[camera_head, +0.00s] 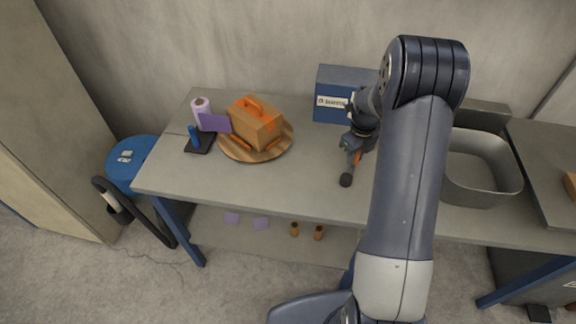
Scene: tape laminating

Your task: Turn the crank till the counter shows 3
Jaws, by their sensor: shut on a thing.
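A blue box (343,79) stands at the back of the table with a white label (332,101) on its front. The label's first sign looks like a 0; the rest is too small to read. An orange bar with a dark round end (346,180), seemingly the crank, shows in front of the box. My gripper (353,146) is at the upper end of the orange bar and is shut on it. My arm and wrist hide the box's right side and how the bar is joined.
A round wooden board (225,148) carries an orange case (255,124). A lilac roll (201,105) and a dark stand with a blue post (194,137) are at left. A grey metal basin (482,181) lies right of my arm. The table's front middle (290,185) is clear.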

